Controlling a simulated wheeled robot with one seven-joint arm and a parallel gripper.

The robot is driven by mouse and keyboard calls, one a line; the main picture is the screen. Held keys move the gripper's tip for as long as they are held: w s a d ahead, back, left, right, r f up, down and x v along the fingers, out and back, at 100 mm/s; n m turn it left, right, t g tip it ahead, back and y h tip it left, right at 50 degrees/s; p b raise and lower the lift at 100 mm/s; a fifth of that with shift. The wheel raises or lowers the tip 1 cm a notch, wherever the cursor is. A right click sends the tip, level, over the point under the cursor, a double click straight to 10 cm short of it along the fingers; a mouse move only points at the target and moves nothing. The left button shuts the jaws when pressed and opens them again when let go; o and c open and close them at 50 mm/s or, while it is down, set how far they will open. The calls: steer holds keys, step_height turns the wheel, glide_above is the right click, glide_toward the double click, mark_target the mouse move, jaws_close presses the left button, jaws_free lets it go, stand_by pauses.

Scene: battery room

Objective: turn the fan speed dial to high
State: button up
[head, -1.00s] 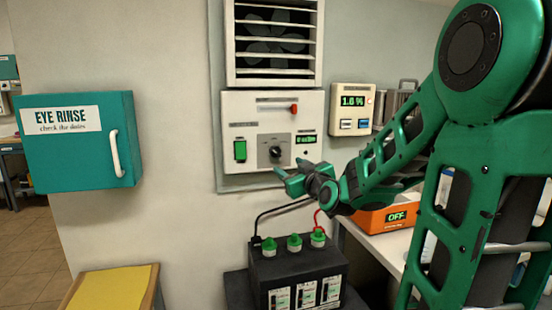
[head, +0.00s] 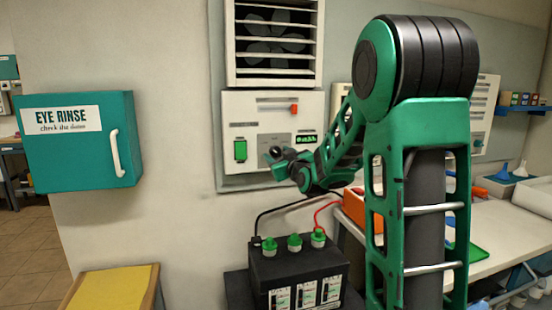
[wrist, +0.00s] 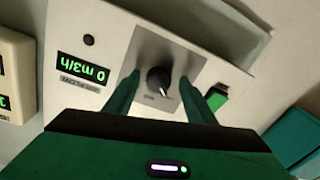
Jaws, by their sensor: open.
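The fan speed dial (wrist: 157,80) is a black round knob on a grey plate in the wrist view. My gripper (wrist: 160,77) is open, with one green finger on each side of the dial. I cannot tell whether the fingers touch it. The green display (wrist: 84,69) reads 0 m3/h, upside down in the wrist view. The fan (head: 272,40) sits behind slats above the panel.
A green switch (head: 240,151) and a red-orange handle (head: 294,109) are on the same panel. A black battery (head: 298,270) with cables stands below. A teal eye rinse cabinet (head: 80,155) hangs at left. An orange box (head: 357,212) is on the bench at right.

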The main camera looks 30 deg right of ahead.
steer(key=c, duration=1)
steer(key=shift+c, duration=0.2)
steer(key=m, duration=0.5)
steer(key=shift+w+a+f, duration=0.1)
steer(key=shift+a+f, duration=0.05)
steer(key=shift+f, duration=0.05)
steer(key=m, duration=0.5)
steer(key=shift+a+m+t, duration=0.1)
steer(key=shift+m+t, duration=0.2)
steer(key=m+h, duration=0.1)
steer(key=m, duration=0.4)
steer(key=shift+a+m, duration=0.1)
steer(key=shift+m, duration=0.3)
steer(key=shift+f+m, duration=0.1)
steer(key=shift+m, duration=2)
steer(key=shift+h, duration=0.3)
